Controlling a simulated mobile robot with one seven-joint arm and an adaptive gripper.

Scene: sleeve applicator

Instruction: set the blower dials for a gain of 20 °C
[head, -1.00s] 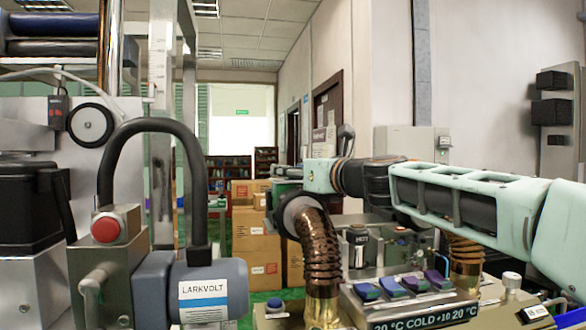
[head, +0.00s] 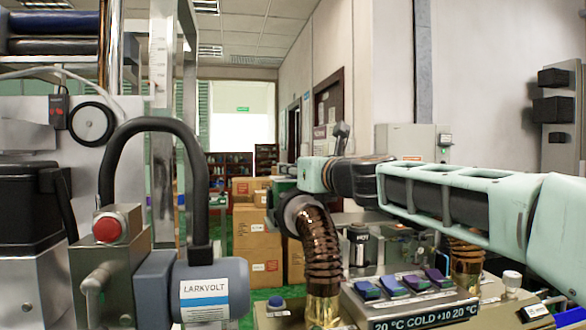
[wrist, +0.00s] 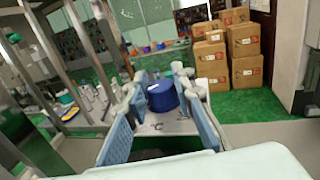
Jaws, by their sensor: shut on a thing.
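In the wrist view a blue round dial (wrist: 162,97) stands on a grey plate (wrist: 165,123) with small dark marks, too small to read fully. My gripper (wrist: 164,90) has one finger on each side of the dial and is shut on it. The dial's pointer setting cannot be made out. In the head view my gripper's fingers are hidden; only my arm shows, reaching in from the right. Another view of a blue knob (head: 275,303) is at the bottom, left of a copper duct (head: 320,250); I cannot tell whether it is the same one.
A console (head: 410,300) with several blue, green and purple switches bears the text "20 °C COLD +10 20 °C". A grey LARKVOLT motor (head: 209,290) and a red button (head: 108,229) stand at left. Cardboard boxes (head: 258,245) are stacked behind on the green floor.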

